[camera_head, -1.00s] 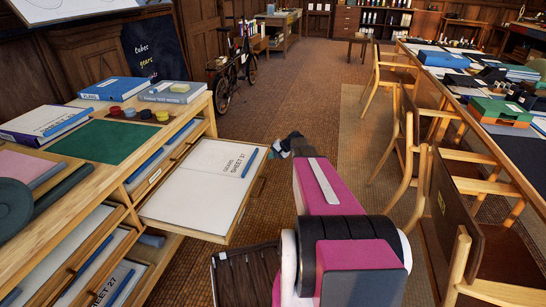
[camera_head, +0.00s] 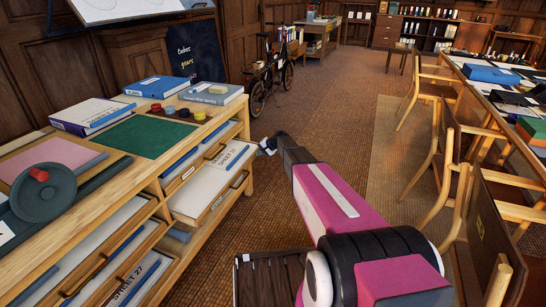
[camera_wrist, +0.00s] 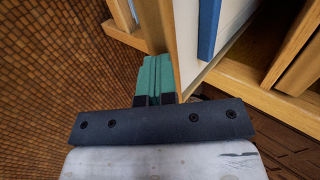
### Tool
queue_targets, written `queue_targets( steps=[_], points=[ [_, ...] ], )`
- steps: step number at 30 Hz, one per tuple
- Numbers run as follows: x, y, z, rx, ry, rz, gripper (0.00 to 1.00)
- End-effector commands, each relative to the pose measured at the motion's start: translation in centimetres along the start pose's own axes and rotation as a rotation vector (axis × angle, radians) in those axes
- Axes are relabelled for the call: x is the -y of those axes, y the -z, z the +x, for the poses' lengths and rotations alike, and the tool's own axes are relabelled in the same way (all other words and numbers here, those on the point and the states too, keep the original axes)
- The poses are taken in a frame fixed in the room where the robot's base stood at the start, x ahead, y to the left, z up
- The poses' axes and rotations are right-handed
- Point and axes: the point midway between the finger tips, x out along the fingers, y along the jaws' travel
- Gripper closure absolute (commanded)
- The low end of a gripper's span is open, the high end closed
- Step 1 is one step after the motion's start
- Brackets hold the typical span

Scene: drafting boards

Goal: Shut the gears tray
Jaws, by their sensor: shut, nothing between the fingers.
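My gripper (camera_head: 267,146) is just right of the tray's far front corner in the head view. In the wrist view my green fingers (camera_wrist: 157,75) are shut, empty, and close against a wooden front rail (camera_wrist: 154,28). I cannot tell whether they touch it.
The wooden cabinet (camera_head: 190,143) carries books, a green mat (camera_head: 130,136) and small coloured discs. Other trays (camera_head: 105,258) are below and nearer. A bicycle (camera_head: 272,78) stands behind. Chairs (camera_head: 440,165) and a long table line the right. The aisle floor between is clear.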

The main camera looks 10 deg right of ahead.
Motion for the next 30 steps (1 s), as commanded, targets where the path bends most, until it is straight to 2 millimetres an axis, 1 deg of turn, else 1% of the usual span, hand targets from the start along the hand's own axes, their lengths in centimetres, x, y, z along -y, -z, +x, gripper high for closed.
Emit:
queue_targets(
  steps=[1, 6, 9, 15, 21, 30],
  points=[
    [1.1, 0.2, 1.3, 0.001, 0.001, -0.002, 1.0],
    [4.0, 0.2, 4.5, 0.001, 0.001, -0.001, 1.0],
    [5.5, 0.1, 6.0, 0.002, 0.001, -0.001, 1.0],
    [7.6, 0.1, 8.3, 0.0, 0.0, -0.001, 1.0],
    [8.6, 0.1, 9.3, 0.0, 0.0, 0.0, 1.0],
    [9.0, 0.0, 9.8, 0.0, 0.003, 0.001, 1.0]
  ],
)
